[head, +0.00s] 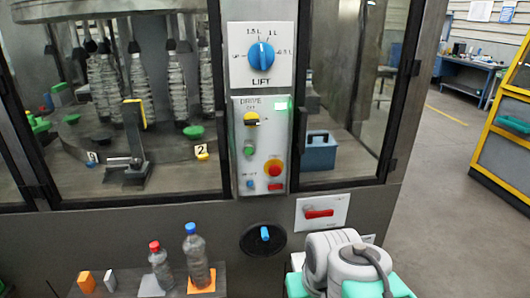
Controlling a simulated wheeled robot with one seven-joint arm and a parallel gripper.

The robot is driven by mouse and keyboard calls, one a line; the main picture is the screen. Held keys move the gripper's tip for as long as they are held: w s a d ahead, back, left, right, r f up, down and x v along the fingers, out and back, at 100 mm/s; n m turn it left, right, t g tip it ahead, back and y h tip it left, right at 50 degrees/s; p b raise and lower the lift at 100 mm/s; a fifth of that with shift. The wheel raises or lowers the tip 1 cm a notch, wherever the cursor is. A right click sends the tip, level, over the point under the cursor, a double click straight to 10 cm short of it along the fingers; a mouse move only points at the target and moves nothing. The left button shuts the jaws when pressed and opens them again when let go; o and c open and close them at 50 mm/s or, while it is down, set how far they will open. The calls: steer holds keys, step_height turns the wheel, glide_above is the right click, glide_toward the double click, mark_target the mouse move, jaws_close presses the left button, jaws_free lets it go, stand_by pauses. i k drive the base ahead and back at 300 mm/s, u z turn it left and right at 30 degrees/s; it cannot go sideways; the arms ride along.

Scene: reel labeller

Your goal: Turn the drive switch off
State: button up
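The drive switch (251,119) is a small yellow and black rotary knob in the head view. It sits below the DRIVE lettering, at the upper left of the grey control panel (270,134). Its dark handle looks roughly level; the small position marks are too blurred to read surely. A bright green indicator (282,102) shows at the panel's upper right. White-grey rounded links of my arm show at the bottom right, below and apart from the panel. My gripper's fingers are not in view.
Nearby controls are the blue LIFT dial (261,57), a green button (248,149), a red emergency button (273,168), a red handle (319,213) and a blue knob (265,234). Bottles (196,256) stand on a lower-left shelf. Open floor (437,215) lies right.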

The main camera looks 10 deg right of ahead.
mark_target(251, 120)
steer(key=u, duration=1.75)
steer(key=i, duration=0.35)
steer(key=u, duration=0.35)
